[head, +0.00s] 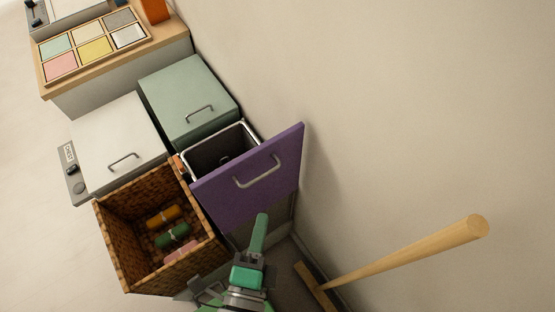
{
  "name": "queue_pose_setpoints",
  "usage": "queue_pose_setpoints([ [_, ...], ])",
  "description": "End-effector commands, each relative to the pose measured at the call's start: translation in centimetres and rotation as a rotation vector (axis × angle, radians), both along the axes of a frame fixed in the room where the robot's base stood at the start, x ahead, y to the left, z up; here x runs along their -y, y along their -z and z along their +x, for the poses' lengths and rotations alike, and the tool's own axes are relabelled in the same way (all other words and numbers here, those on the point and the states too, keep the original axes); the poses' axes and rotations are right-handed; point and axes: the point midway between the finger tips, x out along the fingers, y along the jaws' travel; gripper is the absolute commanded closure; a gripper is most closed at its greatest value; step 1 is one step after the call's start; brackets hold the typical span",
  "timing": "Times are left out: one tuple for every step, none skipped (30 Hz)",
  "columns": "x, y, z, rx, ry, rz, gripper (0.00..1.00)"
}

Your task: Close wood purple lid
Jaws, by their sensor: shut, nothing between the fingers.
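The purple lid (249,184) stands open and tilted up in the head view, with a metal bar handle (258,173) on the face I see. Behind it the open bin (212,151) shows a dark inside and a pale rim. My gripper (261,222) is shut and empty, just below the lid's lower part in the picture. Its green fingers point up toward the lid. I cannot tell whether they touch it.
A wicker basket (118,235) with several rolled cloths stands left of the lid. A white closed-lid box (115,142) and a grey-green one (187,95) stand beyond. A broom's wooden handle (410,253) slants at the right. A wall rises behind.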

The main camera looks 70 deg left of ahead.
Motion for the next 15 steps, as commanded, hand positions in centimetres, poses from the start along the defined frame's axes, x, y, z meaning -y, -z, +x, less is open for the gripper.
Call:
queue_pose_setpoints([
  [0.0,0.0,0.0,0.0,0.0,0.0,1.0],
  [-0.1,0.0,0.1,0.0,0.001,0.0,1.0],
  [-0.3,0.0,0.3,0.001,0.001,0.001,1.0],
  [-0.5,-0.1,0.5,0.001,0.001,0.002,1.0],
  [-0.9,-0.1,0.7,0.002,0.001,0.001,1.0],
  [-1.4,-0.2,1.0,0.002,0.001,0.001,1.0],
  [-1.9,-0.2,1.3,0.002,0.0,0.002,1.0],
  [-2.5,-0.3,1.7,0.004,-0.001,0.002,1.0],
  [-3.2,-0.2,2.2,0.002,0.0,0.002,1.0],
  [-3.8,-0.3,2.6,0.004,0.001,0.002,1.0],
  [-4.3,-0.2,3.0,0.003,0.001,0.001,1.0],
  [-5.0,-0.2,3.5,0.004,0.002,0.0,1.0],
  [-5.6,-0.1,3.8,0.003,0.001,0.002,1.0],
  [-6.2,-0.1,4.2,0.004,0.001,0.001,1.0],
  [-6.9,-0.1,4.7,0.002,0.002,0.0,1.0],
])
